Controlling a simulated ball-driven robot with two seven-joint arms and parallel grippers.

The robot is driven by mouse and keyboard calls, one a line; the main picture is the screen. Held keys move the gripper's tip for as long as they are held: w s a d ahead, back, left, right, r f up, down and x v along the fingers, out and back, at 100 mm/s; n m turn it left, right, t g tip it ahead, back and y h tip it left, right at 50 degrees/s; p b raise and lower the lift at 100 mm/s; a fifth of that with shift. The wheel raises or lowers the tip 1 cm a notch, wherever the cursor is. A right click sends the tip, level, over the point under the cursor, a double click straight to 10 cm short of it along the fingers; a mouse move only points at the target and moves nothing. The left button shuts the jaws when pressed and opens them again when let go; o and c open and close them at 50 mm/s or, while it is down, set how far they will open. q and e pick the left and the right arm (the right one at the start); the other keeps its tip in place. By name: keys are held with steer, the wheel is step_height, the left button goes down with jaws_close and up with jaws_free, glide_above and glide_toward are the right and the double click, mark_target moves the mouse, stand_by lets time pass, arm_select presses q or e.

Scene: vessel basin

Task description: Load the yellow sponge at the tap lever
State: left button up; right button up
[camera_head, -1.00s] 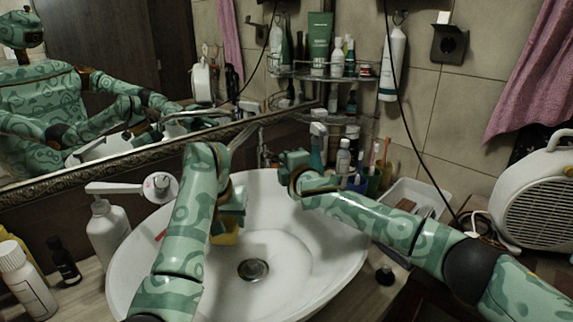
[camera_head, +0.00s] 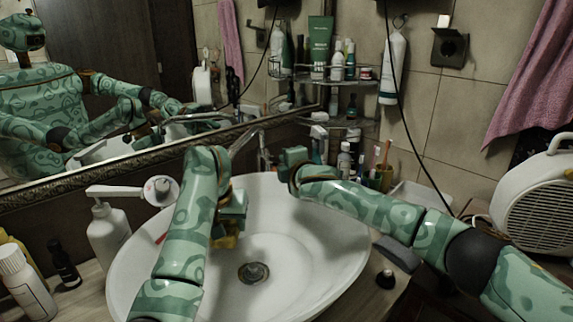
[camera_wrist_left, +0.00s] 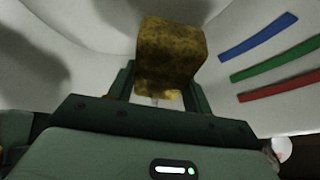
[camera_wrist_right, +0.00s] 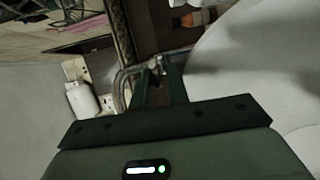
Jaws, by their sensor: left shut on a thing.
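The yellow sponge (camera_wrist_left: 172,48) sits between the fingers of my left gripper (camera_wrist_left: 158,85), which is shut on it. In the head view the sponge (camera_head: 224,242) shows only partly below my left gripper (camera_head: 231,222), over the left part of the white basin (camera_head: 325,262). The metal tap (camera_head: 263,152) stands at the basin's back edge. My right gripper (camera_head: 291,158) is beside the tap. In the right wrist view its fingers (camera_wrist_right: 159,85) are close together, with a metal part of the tap (camera_wrist_right: 155,64) at their tips. Whether they grip it is unclear.
A soap dispenser (camera_head: 107,232) and bottles stand left of the basin. A corner shelf (camera_head: 345,82) with toiletries is behind my right arm. A dark grey block (camera_head: 397,253) and a white heater (camera_head: 537,205) are at right. The basin's front is free around its drain (camera_head: 253,272).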

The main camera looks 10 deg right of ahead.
steer(key=v, duration=1.2)
stand_by(0.7)
